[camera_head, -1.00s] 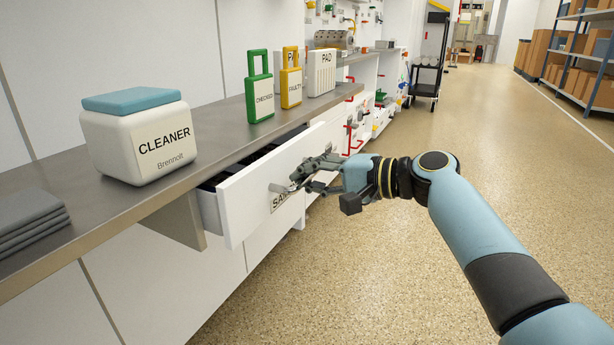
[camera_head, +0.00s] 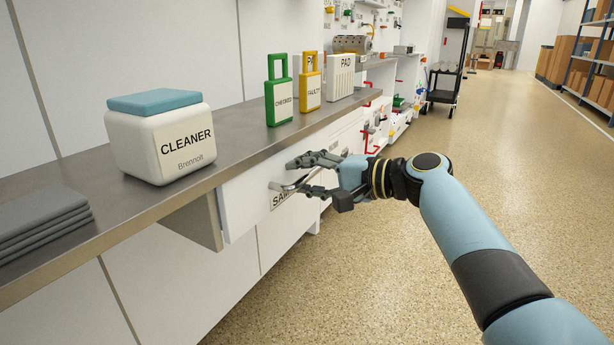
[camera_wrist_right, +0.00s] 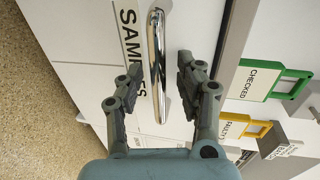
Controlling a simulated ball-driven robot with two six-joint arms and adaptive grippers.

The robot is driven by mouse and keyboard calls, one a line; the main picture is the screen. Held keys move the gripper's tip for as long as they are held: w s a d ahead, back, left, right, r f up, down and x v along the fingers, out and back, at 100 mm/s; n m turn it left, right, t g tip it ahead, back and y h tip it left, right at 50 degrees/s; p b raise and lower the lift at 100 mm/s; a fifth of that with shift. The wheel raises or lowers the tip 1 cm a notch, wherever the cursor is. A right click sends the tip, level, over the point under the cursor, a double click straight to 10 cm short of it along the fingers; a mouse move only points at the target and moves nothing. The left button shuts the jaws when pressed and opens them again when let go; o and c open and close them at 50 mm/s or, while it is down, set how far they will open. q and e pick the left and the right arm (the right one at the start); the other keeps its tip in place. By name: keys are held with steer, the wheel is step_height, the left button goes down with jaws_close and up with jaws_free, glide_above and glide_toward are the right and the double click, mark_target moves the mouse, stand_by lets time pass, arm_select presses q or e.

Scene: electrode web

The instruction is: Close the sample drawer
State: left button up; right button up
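The sample drawer (camera_head: 244,203) is a white front below the grey counter, with a partly hidden "SAMPLES" label. It looks pushed in, with no inside showing. In the right wrist view, the drawer front (camera_wrist_right: 85,42) carries a chrome bar handle (camera_wrist_right: 156,60) beside the label. My right gripper (camera_head: 291,177) is at the handle. In the wrist view, its two fingers (camera_wrist_right: 161,72) are apart, one on each side of the bar, without clearly gripping it. I cannot tell whether they touch the front. My left gripper is out of view.
On the counter (camera_head: 110,215) stand a cleaner box (camera_head: 160,150), a green tag (camera_head: 279,102), a yellow tag (camera_head: 310,92) and a white pad box (camera_head: 341,78). Folded grey cloths (camera_head: 40,225) lie at the left. A black cart (camera_head: 446,85) stands farther back. The speckled floor at right is clear.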

steer(key=shift+s+d, duration=0.3)
steer(key=shift+d, duration=0.15)
steer(key=v, duration=1.1)
steer(key=shift+r, duration=0.15)
